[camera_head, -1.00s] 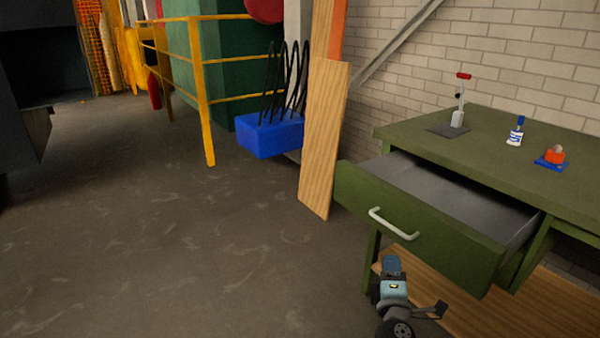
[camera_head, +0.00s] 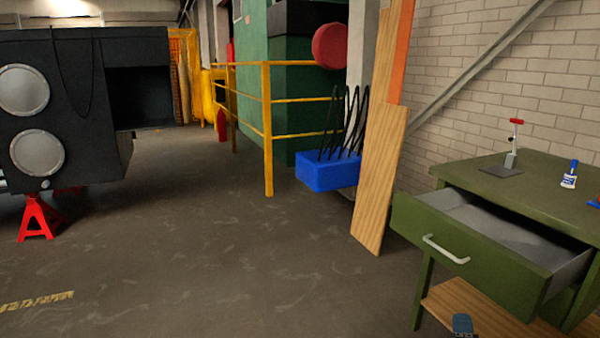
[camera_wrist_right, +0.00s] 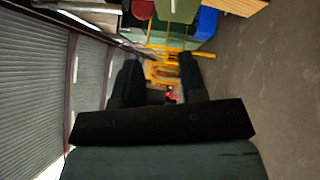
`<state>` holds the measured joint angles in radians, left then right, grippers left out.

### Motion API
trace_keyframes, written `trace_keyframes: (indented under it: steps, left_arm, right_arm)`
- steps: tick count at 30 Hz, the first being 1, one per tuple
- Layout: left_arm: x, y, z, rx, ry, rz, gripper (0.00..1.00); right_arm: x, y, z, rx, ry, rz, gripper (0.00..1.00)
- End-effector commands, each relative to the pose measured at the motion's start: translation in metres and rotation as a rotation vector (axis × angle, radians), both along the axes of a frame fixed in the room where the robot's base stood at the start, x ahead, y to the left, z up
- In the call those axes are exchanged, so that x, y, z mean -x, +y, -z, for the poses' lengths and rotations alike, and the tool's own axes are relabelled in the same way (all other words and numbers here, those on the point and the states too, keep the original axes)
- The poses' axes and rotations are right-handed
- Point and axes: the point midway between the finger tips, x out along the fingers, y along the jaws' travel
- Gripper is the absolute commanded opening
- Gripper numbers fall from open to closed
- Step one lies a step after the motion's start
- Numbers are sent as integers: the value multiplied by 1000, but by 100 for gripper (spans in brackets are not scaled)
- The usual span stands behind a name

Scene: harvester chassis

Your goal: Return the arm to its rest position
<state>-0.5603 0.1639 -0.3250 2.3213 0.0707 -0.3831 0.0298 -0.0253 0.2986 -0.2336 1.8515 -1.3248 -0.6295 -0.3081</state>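My right arm shows in the head view only as a small blue-grey piece (camera_head: 462,325) at the bottom edge, below the open drawer. In the right wrist view, my right gripper (camera_wrist_right: 157,72) has its two dark fingers apart. Nothing is held between them; yellow railing and floor show in the gap. My left gripper is in neither view.
A green workbench (camera_head: 552,182) stands at the right with its drawer (camera_head: 478,258) pulled out. A wooden board (camera_head: 380,180) leans beside a blue box (camera_head: 328,174). Yellow railing (camera_head: 267,130) and a dark machine (camera_head: 85,100) on a red stand (camera_head: 36,218) lie beyond. The middle floor is clear.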

Motion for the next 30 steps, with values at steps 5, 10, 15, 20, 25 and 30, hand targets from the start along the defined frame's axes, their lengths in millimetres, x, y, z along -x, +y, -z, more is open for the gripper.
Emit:
trace_keyframes:
  steps: [5,10,15,20,25,30]
  left_arm:
    - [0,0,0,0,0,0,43]
    - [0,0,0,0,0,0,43]
    - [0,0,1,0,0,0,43]
    - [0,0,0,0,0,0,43]
    - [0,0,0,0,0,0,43]
    - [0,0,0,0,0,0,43]
  right_arm:
    - [0,-38,-9,124,1,-3,38]
    - [0,-71,-22,235,1,-6,38]
    - [10,-80,-17,225,32,-52,38]
    - [40,-50,16,-52,119,-172,38]
    - [87,-6,50,-410,236,-301,38]
    - [147,47,72,-837,371,-412,38]
